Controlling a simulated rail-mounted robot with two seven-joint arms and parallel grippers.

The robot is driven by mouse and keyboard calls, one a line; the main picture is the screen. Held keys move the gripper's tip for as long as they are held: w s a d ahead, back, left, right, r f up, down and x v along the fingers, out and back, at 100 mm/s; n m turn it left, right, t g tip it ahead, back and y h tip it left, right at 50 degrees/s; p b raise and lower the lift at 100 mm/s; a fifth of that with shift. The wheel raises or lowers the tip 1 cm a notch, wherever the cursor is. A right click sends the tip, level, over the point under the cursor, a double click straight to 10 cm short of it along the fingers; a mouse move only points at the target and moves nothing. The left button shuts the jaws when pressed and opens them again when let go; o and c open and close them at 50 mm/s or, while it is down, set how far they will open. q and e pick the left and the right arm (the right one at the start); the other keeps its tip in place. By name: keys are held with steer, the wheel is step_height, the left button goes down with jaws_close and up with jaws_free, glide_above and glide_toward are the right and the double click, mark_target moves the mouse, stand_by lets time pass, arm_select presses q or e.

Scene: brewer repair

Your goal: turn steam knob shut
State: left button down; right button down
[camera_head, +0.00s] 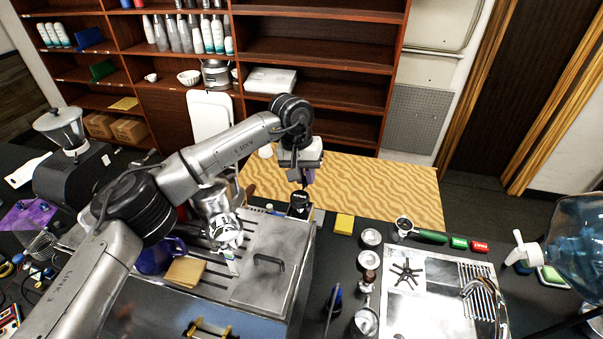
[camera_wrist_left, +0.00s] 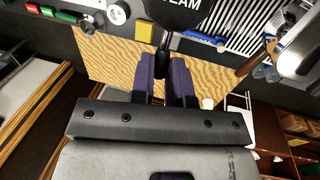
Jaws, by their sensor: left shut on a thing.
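The steam knob (camera_head: 298,205) is a black knob at the back right corner of the brewer (camera_head: 262,258). In the left wrist view the knob (camera_wrist_left: 185,14) shows at the top, with part of the word "STEAM" in white and a narrow dark bar pointing down from it. My left gripper (camera_head: 303,180) reaches over the brewer from the left and points down at the knob. In the wrist view the purple fingers of the left gripper (camera_wrist_left: 165,70) are shut on the narrow bar of the knob. My right gripper is not in view.
A yellow sponge (camera_head: 344,223) and small metal cups (camera_head: 371,237) stand right of the brewer. A sink (camera_head: 410,285) and a large water bottle (camera_head: 577,235) are farther right. A wooden shelf (camera_head: 315,45) stands behind. A grinder (camera_head: 65,130) is at the left.

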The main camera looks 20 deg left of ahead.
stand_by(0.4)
arm_select(q)
steer(key=c, duration=1.1)
jaws_free()
steer(key=shift+r, duration=0.1)
step_height(320, 180, up, 13)
steer(key=a+b, duration=0.1)
steer(key=a, duration=0.1)
steer(key=shift+s+a+r+b, duration=0.2)
steer(key=shift+a+b, duration=0.1)
